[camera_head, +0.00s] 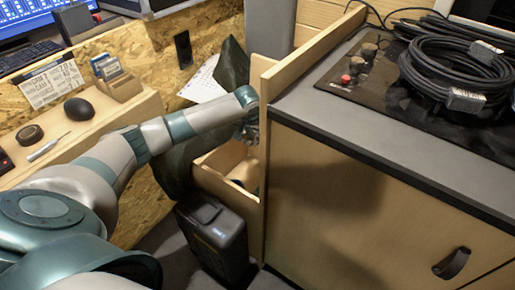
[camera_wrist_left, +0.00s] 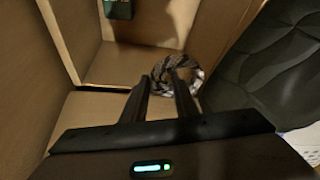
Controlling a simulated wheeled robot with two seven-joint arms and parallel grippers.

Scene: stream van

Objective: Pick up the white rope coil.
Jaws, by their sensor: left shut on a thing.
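The white rope coil (camera_wrist_left: 197,74) shows in the left wrist view as a pale ring with dark markings. My left gripper (camera_wrist_left: 161,78) is shut on the near, left part of the ring, with one finger crossing over it. The coil is inside or just above a wooden compartment (camera_wrist_left: 95,108); its height over the bottom is hard to tell. In the head view my left gripper (camera_head: 249,131) points down over the open wooden bin (camera_head: 222,196), beside the cabinet's side panel. I cannot make out the coil there. My right gripper is not in view.
A tall wooden panel (camera_head: 262,75) stands right against the gripper's right side. A black case (camera_head: 212,236) stands on the floor before the bin. Dark fabric (camera_wrist_left: 270,65) lies close on the right in the wrist view. Black cables (camera_head: 430,75) lie on the counter.

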